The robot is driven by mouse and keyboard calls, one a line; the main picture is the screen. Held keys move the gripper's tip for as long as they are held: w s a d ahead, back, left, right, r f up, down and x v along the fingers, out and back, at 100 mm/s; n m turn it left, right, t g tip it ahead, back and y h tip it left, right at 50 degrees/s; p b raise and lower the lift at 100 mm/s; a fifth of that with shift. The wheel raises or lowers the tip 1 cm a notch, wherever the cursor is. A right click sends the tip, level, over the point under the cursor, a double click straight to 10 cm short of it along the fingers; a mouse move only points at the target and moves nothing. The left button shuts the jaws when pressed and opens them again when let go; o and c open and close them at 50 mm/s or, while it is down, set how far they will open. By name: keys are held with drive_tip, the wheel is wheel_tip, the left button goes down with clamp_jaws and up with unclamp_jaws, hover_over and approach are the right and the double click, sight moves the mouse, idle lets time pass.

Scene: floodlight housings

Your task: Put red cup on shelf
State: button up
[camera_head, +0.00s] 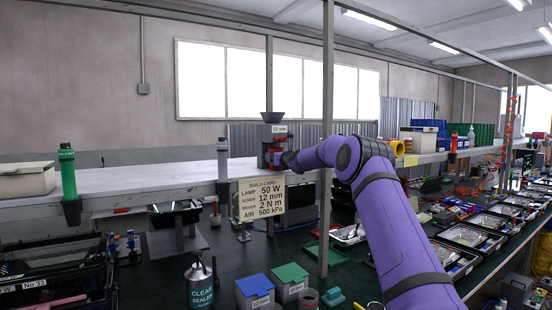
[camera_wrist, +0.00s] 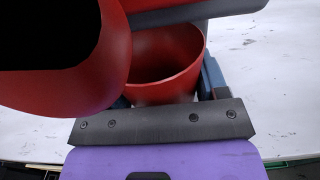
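The red cup (camera_wrist: 165,85) is in the wrist view, its open top facing up and its inside looking empty where visible. The blue-grey fingers of my gripper (camera_wrist: 166,98) lie close against both sides of the cup, so my gripper looks shut on it. A larger red curved part with a dark opening (camera_wrist: 100,70) covers the cup's left side. In the head view, my gripper (camera_head: 283,160) is at the grey dispenser marked 12 mm (camera_head: 266,133), with red showing beside it. The long light shelf (camera_head: 130,182) runs under the dispenser.
A build card (camera_head: 261,199) hangs in front. A grey post (camera_head: 326,130) stands close beside my arm.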

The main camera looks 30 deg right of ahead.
drive_tip(key=o, duration=0.4)
drive_tip(key=shift+r, duration=0.1)
